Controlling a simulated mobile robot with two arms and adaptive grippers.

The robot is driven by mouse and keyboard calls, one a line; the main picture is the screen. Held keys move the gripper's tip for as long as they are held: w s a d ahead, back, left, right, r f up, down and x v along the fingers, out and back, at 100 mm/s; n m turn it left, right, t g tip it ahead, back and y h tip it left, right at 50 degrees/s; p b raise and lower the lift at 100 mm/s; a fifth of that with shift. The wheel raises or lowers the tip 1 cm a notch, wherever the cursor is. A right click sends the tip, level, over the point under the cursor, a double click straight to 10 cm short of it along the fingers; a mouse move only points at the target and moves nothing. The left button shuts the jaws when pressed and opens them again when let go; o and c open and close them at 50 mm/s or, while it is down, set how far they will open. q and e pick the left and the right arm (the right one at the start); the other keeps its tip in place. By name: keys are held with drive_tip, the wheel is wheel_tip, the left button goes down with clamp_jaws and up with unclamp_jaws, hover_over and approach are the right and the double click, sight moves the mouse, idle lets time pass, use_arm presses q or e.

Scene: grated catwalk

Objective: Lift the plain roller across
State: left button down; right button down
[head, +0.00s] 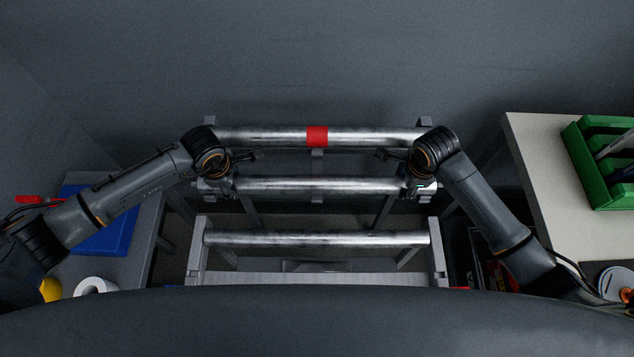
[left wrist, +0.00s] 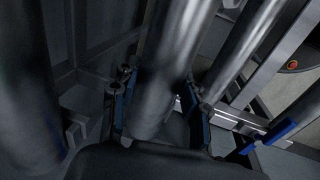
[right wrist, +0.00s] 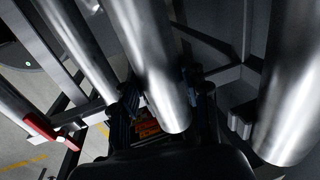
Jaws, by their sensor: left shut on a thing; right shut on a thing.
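The plain roller (head: 318,186) is a bare steel cylinder, the middle one of three in the head view. My left gripper (head: 222,186) is shut on its left end, and my right gripper (head: 416,184) on its right end. The roller looks about level. In the left wrist view the roller (left wrist: 168,70) runs between the fingers (left wrist: 158,112). In the right wrist view the roller (right wrist: 155,65) likewise lies between the fingers (right wrist: 165,108). I cannot tell whether it is clear of its supports; the grippers hide its ends.
A roller with a red band (head: 317,136) lies behind, close to both wrists. Another bare roller (head: 318,239) lies in front on a grey frame (head: 195,258). A pale table (head: 535,160) with a green bin (head: 582,150) stands right; a blue tray (head: 112,232) lies left.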

use_arm(q)
drive_tip(key=shift+r, duration=0.15)
use_arm(e)
drive_tip(key=shift+w+r, duration=0.1)
drive_tip(key=shift+r, duration=0.05)
